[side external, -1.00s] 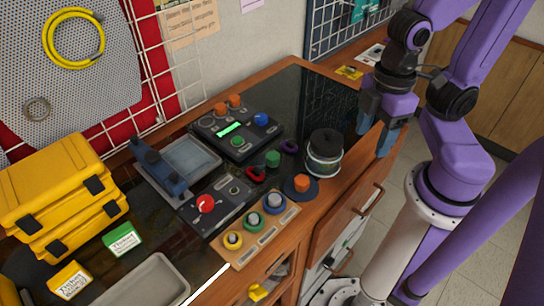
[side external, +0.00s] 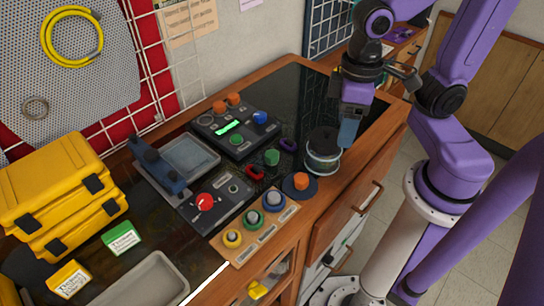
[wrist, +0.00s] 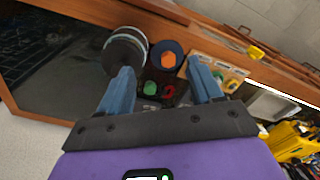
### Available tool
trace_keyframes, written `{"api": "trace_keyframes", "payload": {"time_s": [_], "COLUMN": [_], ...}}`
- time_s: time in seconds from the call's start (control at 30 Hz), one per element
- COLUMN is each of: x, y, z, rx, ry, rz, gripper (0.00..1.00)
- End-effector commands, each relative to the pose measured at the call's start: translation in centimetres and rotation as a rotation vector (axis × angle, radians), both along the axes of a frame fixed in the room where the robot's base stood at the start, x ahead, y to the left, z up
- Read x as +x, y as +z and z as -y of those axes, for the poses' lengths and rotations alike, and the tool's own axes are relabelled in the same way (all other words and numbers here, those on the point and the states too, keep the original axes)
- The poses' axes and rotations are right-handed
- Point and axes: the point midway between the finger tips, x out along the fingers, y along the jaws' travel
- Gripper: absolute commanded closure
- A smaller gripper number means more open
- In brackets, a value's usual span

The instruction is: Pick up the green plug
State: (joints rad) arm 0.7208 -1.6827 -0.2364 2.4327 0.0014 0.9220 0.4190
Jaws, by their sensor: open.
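In the wrist view the green plug (wrist: 150,88) shows low between the two blue fingers. My gripper (side external: 348,135) is open and empty above the bench, behind and right of the canister (side external: 322,160) in the side view. It is well apart from the green plug. The gripper's spread fingers (wrist: 158,75) also show in the wrist view. Another green knob (side external: 236,139) sits on the black panel box.
An orange knob on a dark blue disc (side external: 301,182) stands in front. A wooden strip with coloured rings (side external: 255,224) lies nearer. The back right bench top is clear.

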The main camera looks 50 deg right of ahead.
Motion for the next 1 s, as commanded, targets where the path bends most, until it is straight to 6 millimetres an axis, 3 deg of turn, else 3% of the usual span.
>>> {"api": "trace_keyframes", "payload": {"time_s": [0.3,0.7,0.83,1.0], "x": [6.4,13.3,14.7,15.5], "y": [0.3,0.3,0.3,0.2], "z": [-2.2,-3.5,-3.6,-3.5], "rx": [-0.001,-0.002,-0.001,-0.001], "ry": [-0.739,-1.649,-1.862,-2.002], "rz": [-0.013,-0.025,-0.027,-0.028], "gripper": [0.35,0.35,0.35,0.35]}}
